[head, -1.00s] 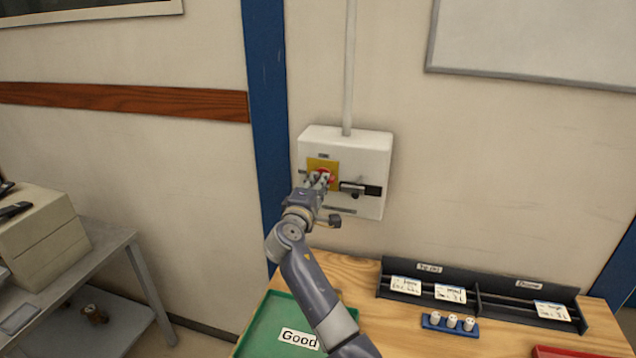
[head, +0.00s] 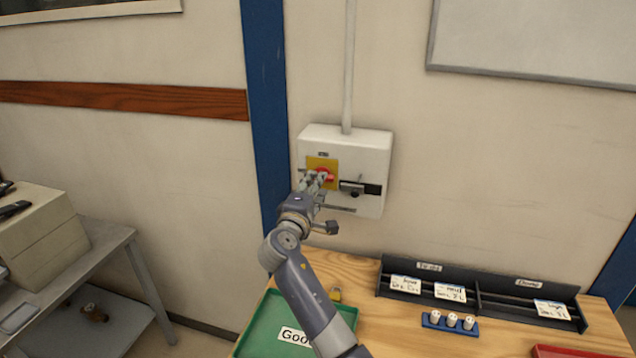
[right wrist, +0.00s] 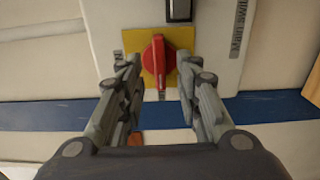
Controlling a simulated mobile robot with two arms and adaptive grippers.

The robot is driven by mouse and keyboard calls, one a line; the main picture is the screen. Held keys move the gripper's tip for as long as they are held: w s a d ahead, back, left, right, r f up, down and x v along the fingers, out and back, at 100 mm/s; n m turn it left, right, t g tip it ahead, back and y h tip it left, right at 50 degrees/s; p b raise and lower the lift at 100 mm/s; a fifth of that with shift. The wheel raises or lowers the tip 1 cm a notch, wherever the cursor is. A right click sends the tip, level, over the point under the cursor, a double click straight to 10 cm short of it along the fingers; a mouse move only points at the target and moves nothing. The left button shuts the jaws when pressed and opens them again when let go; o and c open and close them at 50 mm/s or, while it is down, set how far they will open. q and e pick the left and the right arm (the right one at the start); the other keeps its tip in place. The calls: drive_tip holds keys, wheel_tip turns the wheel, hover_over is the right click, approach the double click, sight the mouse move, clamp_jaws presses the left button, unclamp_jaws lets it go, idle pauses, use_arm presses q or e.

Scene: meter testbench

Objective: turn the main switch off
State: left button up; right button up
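The main switch is a red rotary knob on a yellow plate (head: 315,164), on a white box (head: 345,145) fixed to the wall. In the right wrist view the red knob (right wrist: 157,62) stands lengthwise up the picture, between my right gripper's fingertips (right wrist: 158,70). The fingers are open, one on each side, with a gap showing to the knob. In the head view my right gripper (head: 314,183) is at the box front and partly covers the knob. My left gripper is not in view.
A black slot with a small lever (head: 352,189) is right of the knob. A conduit (head: 348,70) rises from the box.

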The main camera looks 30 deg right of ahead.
drive_tip(key=v, duration=0.9)
drive_tip(key=shift+s, duration=0.1)
